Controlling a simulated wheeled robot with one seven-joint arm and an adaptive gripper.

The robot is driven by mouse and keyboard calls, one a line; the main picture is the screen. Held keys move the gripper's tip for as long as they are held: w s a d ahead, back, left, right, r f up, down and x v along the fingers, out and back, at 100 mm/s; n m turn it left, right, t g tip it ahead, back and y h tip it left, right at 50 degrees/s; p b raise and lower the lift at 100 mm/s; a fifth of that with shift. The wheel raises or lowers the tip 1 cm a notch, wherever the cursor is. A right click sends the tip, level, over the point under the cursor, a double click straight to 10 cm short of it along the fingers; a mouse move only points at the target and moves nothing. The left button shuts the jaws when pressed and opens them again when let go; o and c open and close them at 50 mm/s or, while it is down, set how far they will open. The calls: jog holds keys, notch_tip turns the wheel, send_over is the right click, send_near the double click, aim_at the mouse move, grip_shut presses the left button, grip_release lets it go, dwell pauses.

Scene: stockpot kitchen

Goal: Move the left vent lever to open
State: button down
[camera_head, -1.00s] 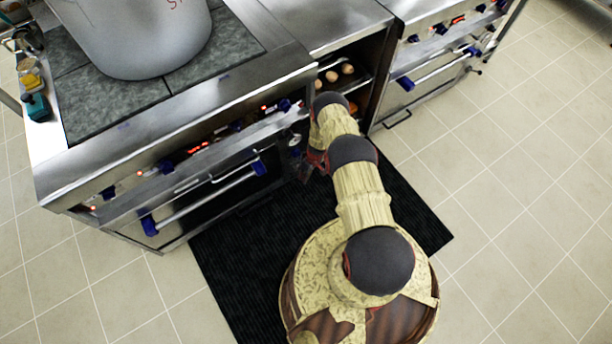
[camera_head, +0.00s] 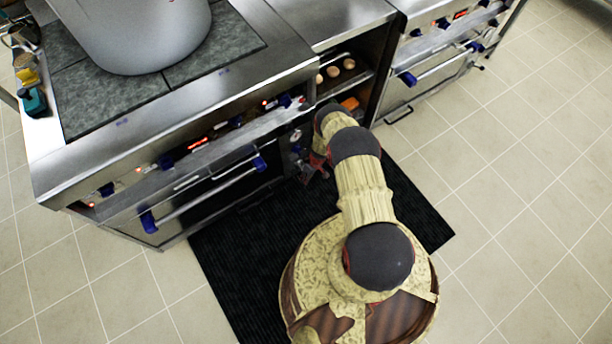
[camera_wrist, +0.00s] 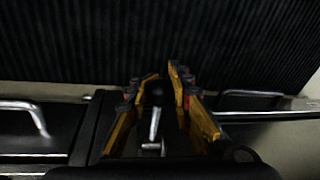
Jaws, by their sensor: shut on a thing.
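My gripper (camera_wrist: 164,82) shows in the wrist view with its two yellow fingers on either side of a small lever. The lever has a bright metal stem (camera_wrist: 154,124) and a dark end between the fingertips. My gripper is shut on this vent lever. In the head view my gripper (camera_head: 313,170) is low at the right front corner of the stove (camera_head: 210,140), above the black mat. The lever is too small there to make out, and I cannot tell from these views whether it is the left one or how far it is turned.
An oven handle (camera_head: 208,196) with blue ends runs along the stove front, left of my gripper. An open shelf with eggs (camera_head: 348,64) is beside the stove. A large pot (camera_head: 135,35) stands on top.

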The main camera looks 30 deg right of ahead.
jog(key=shift+w+d+f, duration=0.15)
jog(key=shift+w+f, duration=0.05)
jog(key=shift+f, duration=0.05)
jog(key=shift+w+d+r, duration=0.25)
jog(key=shift+w, duration=0.2)
dwell(0.7)
jog(key=c, duration=2)
grip_release()
jog(key=o, duration=0.4)
jog(key=shift+s+a+f, duration=0.1)
jog(key=shift+s, duration=0.05)
jog(key=shift+s+a, duration=0.1)
jog(key=shift+s, duration=0.05)
jog(key=shift+s, duration=0.1)
jog(key=shift+v, duration=5.85)
